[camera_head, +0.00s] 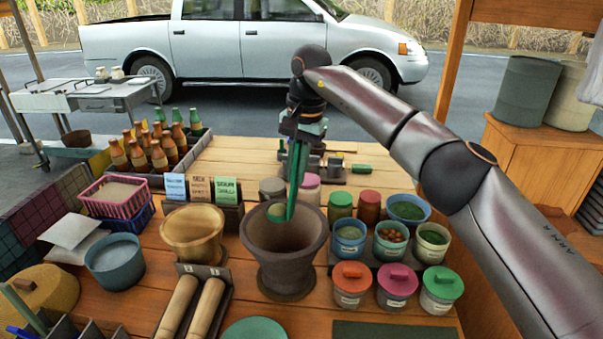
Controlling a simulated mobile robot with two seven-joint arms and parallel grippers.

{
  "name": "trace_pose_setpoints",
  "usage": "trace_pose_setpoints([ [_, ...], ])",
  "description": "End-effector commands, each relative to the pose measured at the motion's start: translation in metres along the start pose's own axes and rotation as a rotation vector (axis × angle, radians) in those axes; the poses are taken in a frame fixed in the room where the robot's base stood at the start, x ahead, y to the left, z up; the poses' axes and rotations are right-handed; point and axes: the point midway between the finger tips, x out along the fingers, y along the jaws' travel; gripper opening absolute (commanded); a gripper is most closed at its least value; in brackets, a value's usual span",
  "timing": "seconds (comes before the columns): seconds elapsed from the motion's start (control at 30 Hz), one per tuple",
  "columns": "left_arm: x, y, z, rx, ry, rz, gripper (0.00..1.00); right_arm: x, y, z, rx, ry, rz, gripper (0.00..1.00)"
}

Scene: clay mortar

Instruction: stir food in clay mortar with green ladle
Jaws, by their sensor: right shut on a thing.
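The clay mortar (284,270), dark brown and wide-mouthed, stands upright on the wooden table near the middle. My right gripper (302,137) is above and behind it, shut on the green ladle (293,190). The ladle hangs down steeply, with its round bowl at the lower left end. The bowl overlaps the mortar's far rim in the picture; I cannot tell whether it is inside the mouth or just above it. I see no clear food in the mortar; its bottom is hidden. My left gripper is not in view.
A lighter mortar (193,236) stands close on the left, with two pestles (192,305) in a holder in front. Several lidded jars and open tubs (390,243) crowd the right. Small cards (200,189) and bottles (160,150) stand at back left. Bare planks (235,158) lie behind.

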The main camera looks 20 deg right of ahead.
Motion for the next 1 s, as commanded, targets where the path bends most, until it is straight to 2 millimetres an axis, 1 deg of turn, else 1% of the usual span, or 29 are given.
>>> trace_pose_setpoints([
  [0.1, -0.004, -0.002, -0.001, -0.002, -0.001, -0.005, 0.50, 0.000, -0.003, -0.011, 0.054, 0.006, -0.001, 0.00],
  [0.3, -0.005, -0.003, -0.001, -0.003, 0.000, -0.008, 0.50, 0.002, -0.003, -0.019, 0.094, 0.013, -0.003, 0.00],
  [0.67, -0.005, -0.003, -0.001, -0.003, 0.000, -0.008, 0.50, 0.008, 0.005, -0.021, 0.094, 0.014, -0.064, 0.00],
  [0.83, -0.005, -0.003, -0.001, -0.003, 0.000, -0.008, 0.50, 0.009, 0.013, -0.019, 0.096, 0.018, -0.113, 0.00],
  [1.0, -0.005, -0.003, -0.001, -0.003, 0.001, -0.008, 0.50, 0.015, 0.022, -0.019, 0.096, 0.020, -0.186, 0.00],
])
